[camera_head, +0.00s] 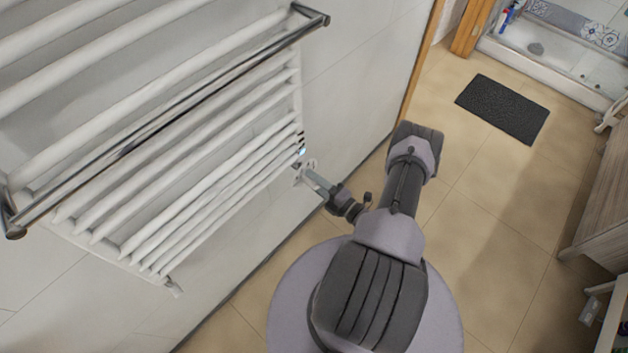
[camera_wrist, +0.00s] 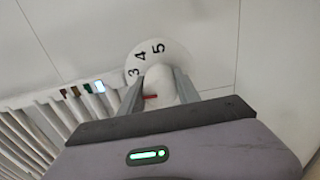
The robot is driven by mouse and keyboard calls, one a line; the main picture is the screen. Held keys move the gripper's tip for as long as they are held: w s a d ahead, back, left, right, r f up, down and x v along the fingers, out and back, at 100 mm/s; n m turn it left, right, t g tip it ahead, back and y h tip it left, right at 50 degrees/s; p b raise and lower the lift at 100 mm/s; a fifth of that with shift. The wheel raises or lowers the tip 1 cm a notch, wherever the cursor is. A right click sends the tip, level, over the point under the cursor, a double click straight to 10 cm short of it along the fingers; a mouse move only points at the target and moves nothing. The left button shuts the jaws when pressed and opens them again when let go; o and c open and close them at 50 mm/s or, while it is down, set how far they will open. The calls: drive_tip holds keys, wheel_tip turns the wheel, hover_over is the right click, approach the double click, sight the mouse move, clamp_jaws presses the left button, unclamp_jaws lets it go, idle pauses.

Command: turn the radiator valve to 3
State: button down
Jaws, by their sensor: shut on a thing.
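The white radiator valve knob (camera_wrist: 160,78) shows in the wrist view between the two fingers of my gripper (camera_wrist: 158,88), which is shut on it. A round white dial plate (camera_wrist: 131,60) behind the knob carries the numbers 3, 4 and 5; any other numbers are hidden. A short red mark (camera_wrist: 150,97) shows at the knob's lower left, below the 3. In the head view, my gripper (camera_head: 312,180) reaches the valve at the radiator's lower right corner; the knob is mostly hidden there.
The white radiator (camera_head: 200,165) hangs on the tiled wall, with a metal towel bar (camera_head: 160,125) in front. Small coloured spots, one glowing blue (camera_wrist: 99,87), sit at its end. A dark mat (camera_head: 503,108) lies on the floor. A wooden cabinet (camera_head: 600,190) stands at right.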

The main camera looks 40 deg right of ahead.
drive_tip(key=shift+m, duration=1.6)
drive_tip(key=c, duration=0.9)
unclamp_jaws()
drive_tip(key=shift+o, duration=0.2)
drive_tip(key=shift+s, duration=0.15)
drive_tip(key=s+d+p, duration=0.1)
drive_tip(key=s+p, duration=0.2)
drive_tip(key=s, duration=1.4)
drive_tip(key=shift+d+p, duration=0.15)
drive_tip(key=shift+p, duration=0.15)
drive_tip(key=shift+s, duration=0.1)
